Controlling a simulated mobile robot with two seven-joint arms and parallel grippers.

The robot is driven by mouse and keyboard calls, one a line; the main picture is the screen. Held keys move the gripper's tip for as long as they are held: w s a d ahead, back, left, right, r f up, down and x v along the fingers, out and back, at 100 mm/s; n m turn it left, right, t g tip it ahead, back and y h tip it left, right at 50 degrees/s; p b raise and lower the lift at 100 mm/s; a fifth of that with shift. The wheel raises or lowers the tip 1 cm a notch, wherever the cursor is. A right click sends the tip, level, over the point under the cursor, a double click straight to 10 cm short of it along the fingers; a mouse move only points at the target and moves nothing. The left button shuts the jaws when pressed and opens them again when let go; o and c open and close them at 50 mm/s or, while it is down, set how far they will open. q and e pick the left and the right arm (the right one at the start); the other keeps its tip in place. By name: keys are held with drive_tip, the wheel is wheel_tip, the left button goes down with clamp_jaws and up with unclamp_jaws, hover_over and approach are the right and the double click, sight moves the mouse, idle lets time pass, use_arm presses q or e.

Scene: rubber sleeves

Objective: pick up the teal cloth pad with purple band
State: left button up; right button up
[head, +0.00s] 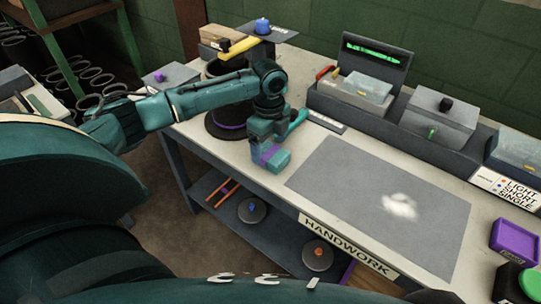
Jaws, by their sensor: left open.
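A small light teal block with a purple band, which looks like the teal cloth pad (278,161), shows near the table's front edge, left of the grey mat. My left gripper (268,138) points down directly over it and is open. The gripper hides the pad's upper part, and its teal colour blends with the pad. I cannot tell whether the fingers touch it. My right gripper is not in view.
A grey mat (340,185) with a white patch (400,206) covers the middle of the workbench. Bins and a grey box (438,118) line the back. A dark round base (222,128) stands left of the gripper. A purple box (513,240) is at the right.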

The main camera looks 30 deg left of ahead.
sight(271, 152)
use_arm(q)
wheel_tip(271, 152, down, 4)
drive_tip(key=shift+w+d+r, duration=0.1)
drive_tip(key=shift+r, duration=0.1)
drive_tip(key=c, duration=1.1)
